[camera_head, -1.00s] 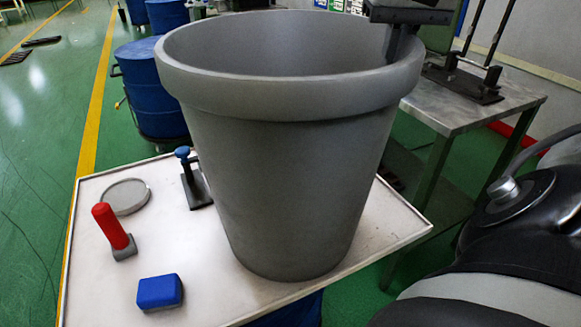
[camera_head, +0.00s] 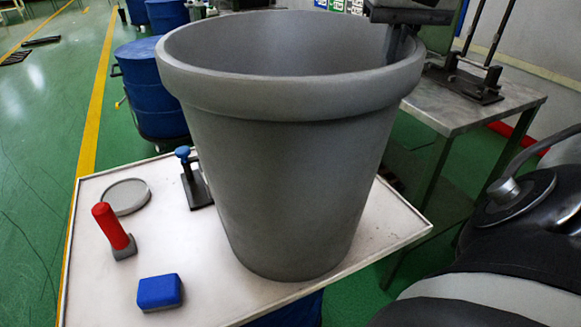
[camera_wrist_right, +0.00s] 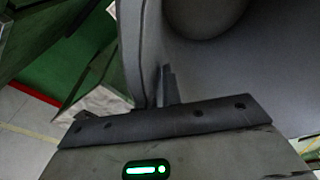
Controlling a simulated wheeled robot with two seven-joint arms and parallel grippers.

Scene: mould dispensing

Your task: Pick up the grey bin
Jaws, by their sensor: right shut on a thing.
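The grey bin (camera_head: 285,170) is a large, wide-rimmed tub that fills the middle of the head view. It stands upright on the white tabletop (camera_head: 190,245), or very close above it; I cannot tell which. My right gripper (camera_head: 400,40) is at the bin's back right rim, shut on the rim wall. In the right wrist view the gripper's fingers (camera_wrist_right: 168,88) pinch the bin's wall, and the inside of the bin (camera_wrist_right: 255,60) fills the upper right. My left gripper is not in view.
Left of the bin on the tabletop are a red-handled tool (camera_head: 114,232), a blue block (camera_head: 160,292), a round grey disc (camera_head: 126,196) and a small blue-knobbed stand (camera_head: 192,178). A metal side table (camera_head: 480,108) stands to the right. Blue drums (camera_head: 150,88) stand behind.

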